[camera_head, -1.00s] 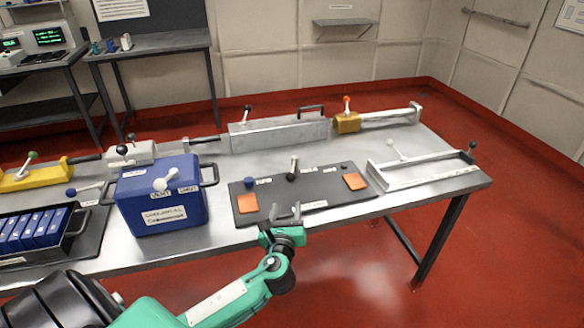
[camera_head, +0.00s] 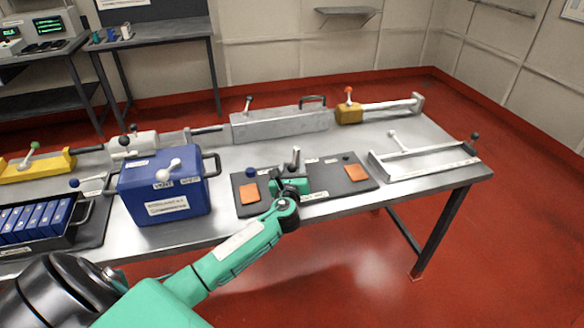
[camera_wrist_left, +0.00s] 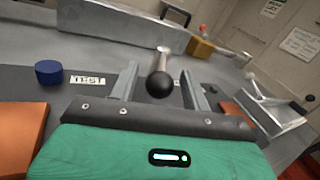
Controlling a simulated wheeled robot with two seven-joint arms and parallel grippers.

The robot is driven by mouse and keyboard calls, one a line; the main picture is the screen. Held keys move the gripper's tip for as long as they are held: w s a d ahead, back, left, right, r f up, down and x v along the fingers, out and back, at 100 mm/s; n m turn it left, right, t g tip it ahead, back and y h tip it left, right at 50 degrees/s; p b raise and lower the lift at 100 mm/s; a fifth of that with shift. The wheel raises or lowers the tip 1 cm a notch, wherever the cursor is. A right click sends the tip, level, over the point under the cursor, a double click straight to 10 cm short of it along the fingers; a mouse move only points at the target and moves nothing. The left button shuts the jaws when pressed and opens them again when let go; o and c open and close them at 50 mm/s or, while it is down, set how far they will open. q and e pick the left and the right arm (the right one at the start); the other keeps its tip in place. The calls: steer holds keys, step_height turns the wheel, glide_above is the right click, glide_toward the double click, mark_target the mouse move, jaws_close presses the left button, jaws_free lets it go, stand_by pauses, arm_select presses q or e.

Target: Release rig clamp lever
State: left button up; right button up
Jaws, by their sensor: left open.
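The test rig is a black plate (camera_head: 336,172) near the front of the table, with a small lever standing on it. The lever (camera_head: 295,156) shows as a metal stem behind my left gripper (camera_head: 288,174). In the left wrist view the lever's black ball knob (camera_wrist_left: 160,85) shows between the two grey fingers of my left gripper (camera_wrist_left: 160,75). These fingers are open, with a gap on each side of the knob; contact cannot be made out. The lever's foot is hidden. My right gripper is not in view.
Orange pads (camera_head: 249,193) and a blue knob (camera_wrist_left: 48,72) sit on the plate. A blue battery box (camera_head: 163,190) stands close to its left. A grey metal frame (camera_head: 425,163) lies to the right, and a long grey block (camera_head: 279,125) stands behind.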

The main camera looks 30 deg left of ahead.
arm_select(q)
jaws_close()
